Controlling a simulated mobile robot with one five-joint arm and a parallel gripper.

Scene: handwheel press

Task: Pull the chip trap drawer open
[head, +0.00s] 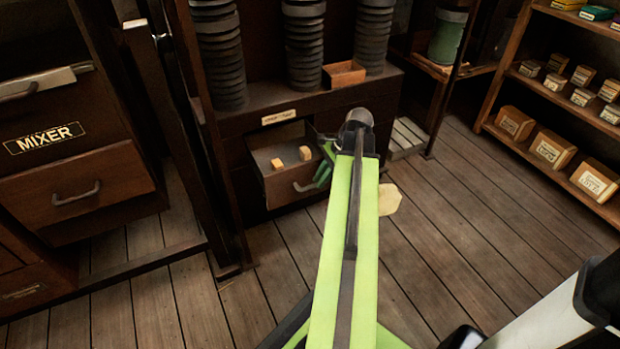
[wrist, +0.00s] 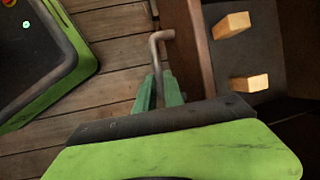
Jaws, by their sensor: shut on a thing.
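The chip trap drawer (head: 277,191) stands open below the press in the head view, pulled out from its dark cabinet. Two small wooden blocks (head: 305,153) lie inside it. Its metal handle (head: 302,187) is on the front, and the handle also shows in the wrist view (wrist: 161,38). My gripper (head: 325,168) is at the right end of the handle, partly hidden by my arm. In the wrist view its green fingers (wrist: 159,93) are shut on the handle. The drawer's front board (wrist: 200,70) and the blocks (wrist: 249,83) lie just right of the fingers.
A mixer cabinet (head: 75,190) with drawers stands at the left, with a dark post between it and the press. Shelves (head: 560,120) with small boxes stand at the right. A pale flat piece (head: 389,199) lies on the floor. The wooden floor (head: 460,220) at right is mostly clear.

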